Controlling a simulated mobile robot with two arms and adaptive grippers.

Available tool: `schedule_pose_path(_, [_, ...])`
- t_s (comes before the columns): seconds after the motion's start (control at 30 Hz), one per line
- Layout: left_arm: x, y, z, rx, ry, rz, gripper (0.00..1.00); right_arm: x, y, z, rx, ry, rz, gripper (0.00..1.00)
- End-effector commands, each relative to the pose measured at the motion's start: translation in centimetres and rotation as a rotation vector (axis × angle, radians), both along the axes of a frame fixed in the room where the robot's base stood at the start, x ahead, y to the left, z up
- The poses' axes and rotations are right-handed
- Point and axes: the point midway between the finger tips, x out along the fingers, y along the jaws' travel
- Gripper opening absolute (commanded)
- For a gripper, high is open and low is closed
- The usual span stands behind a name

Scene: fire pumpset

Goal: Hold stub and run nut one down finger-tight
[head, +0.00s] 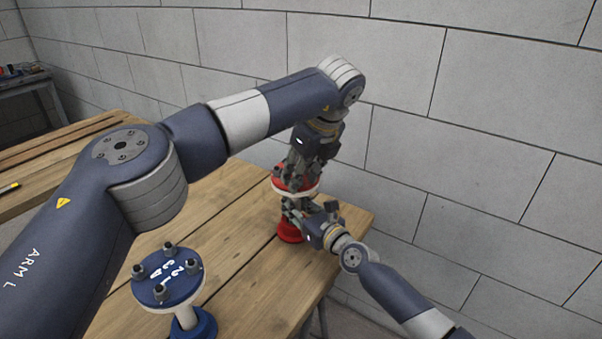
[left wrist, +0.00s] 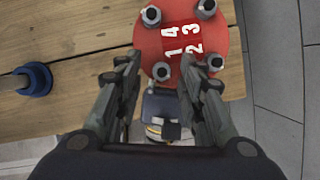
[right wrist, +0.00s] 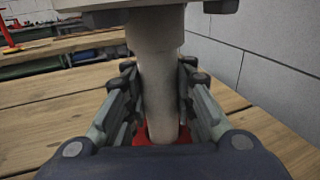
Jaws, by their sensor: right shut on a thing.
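The red stub has a red top flange (head: 281,184), a pale pipe (right wrist: 160,85) and a red base (head: 290,233), and stands upright on the bench. In the left wrist view, its flange (left wrist: 182,38) carries the numbers 1 to 4 and several bolts with nuts. The nut by number 1 (left wrist: 161,71) lies between the fingertips in that view. My left gripper (left wrist: 160,64) points down over the flange, fingers apart; contact with the nut cannot be seen. My right gripper (right wrist: 159,80) is shut on the pipe below the flange, one finger on each side.
A blue stub (head: 166,286) with numbered flange and several bolts stands nearer on the wooden bench (head: 225,240). A grey block wall (head: 480,130) is close behind and to the right. Another wooden bench (head: 60,165) is at left. Bare bench lies between the stubs.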

Motion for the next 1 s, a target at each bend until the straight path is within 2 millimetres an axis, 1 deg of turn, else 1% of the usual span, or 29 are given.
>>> schedule_pose_path(0.03, [0.06, 0.04, -0.20, 0.000, 0.000, 0.000, 0.36, -0.21, -0.25, -1.16, -0.011, 0.017, 0.001, 0.00])
schedule_pose_path(0.3, [0.09, 0.06, -0.30, -0.001, -0.001, 0.000, 0.36, -0.22, -0.25, -1.16, -0.011, 0.017, 0.001, 0.00])
schedule_pose_path(0.37, [0.09, 0.06, -0.30, -0.001, -0.001, 0.000, 0.22, -0.22, -0.25, -1.16, -0.011, 0.017, 0.001, 0.00])
schedule_pose_path(0.4, [0.08, 0.06, -0.30, 0.000, 0.000, 0.000, 0.13, -0.22, -0.25, -1.16, -0.011, 0.017, 0.001, 0.00])
schedule_pose_path(0.47, [0.08, 0.07, -0.31, 0.000, 0.000, 0.000, 0.00, -0.22, -0.25, -1.16, -0.011, 0.017, 0.001, 0.00])
schedule_pose_path(0.77, [0.05, 0.14, -0.33, 0.001, 0.002, -0.008, 0.00, -0.20, -0.29, -1.16, -0.008, 0.019, 0.000, 0.00])
schedule_pose_path(1.0, [0.02, 0.33, -0.33, 0.004, 0.005, -0.088, 0.00, -0.17, -0.33, -1.16, -0.008, 0.019, -0.001, 0.00])
